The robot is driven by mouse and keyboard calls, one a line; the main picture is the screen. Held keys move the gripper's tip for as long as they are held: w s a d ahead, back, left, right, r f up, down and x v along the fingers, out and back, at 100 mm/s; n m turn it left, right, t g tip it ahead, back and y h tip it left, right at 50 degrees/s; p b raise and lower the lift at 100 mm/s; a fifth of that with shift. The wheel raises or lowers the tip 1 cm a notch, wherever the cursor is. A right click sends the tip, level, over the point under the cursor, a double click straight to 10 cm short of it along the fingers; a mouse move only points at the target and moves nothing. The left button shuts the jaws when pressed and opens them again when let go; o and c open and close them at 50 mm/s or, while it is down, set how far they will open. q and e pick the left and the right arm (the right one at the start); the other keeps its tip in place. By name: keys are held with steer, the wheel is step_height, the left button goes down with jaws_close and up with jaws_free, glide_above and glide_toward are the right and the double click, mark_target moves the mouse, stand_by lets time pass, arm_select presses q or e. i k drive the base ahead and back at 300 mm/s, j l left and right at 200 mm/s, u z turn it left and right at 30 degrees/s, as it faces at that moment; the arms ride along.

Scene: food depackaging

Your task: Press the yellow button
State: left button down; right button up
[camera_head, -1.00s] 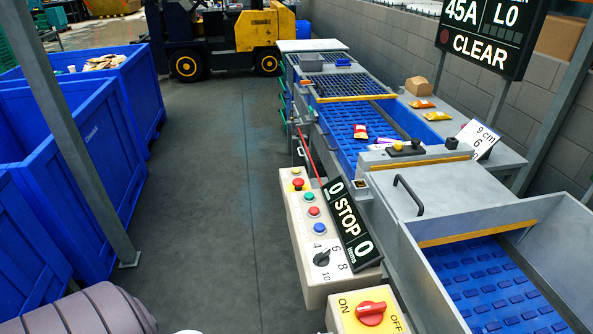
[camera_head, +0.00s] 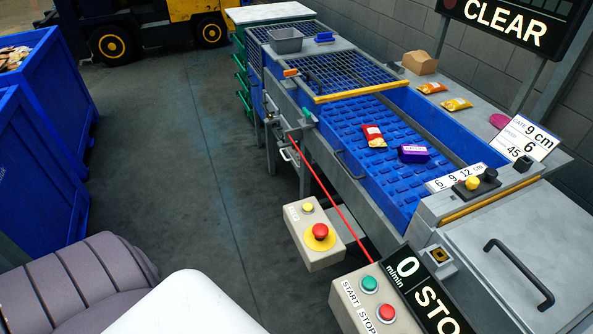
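A small yellow button (camera_head: 307,208) sits on the upper part of a grey control box (camera_head: 318,259), above a red mushroom button (camera_head: 320,232) on a yellow disc. A second yellow round control (camera_head: 472,183) stands on a dark plate on the conveyor machine, beside a black knob. The frame does not show which of the two the task names. Neither gripper is in view, and nothing touches either yellow control.
The conveyor's blue belt (camera_head: 350,125) carries a red packet (camera_head: 373,135) and a purple packet (camera_head: 413,153). A panel with a green button (camera_head: 370,283) and a red button (camera_head: 386,312) is in front. Blue bins (camera_head: 40,165) stand left; the floor between (camera_head: 190,150) is clear.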

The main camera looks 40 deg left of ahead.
mark_target(308, 206)
steer(key=i+j+z, duration=0.15)
steer(key=j, duration=0.75)
steer(key=j+z, duration=0.15)
steer(key=j, duration=0.8)
steer(key=i, duration=0.05)
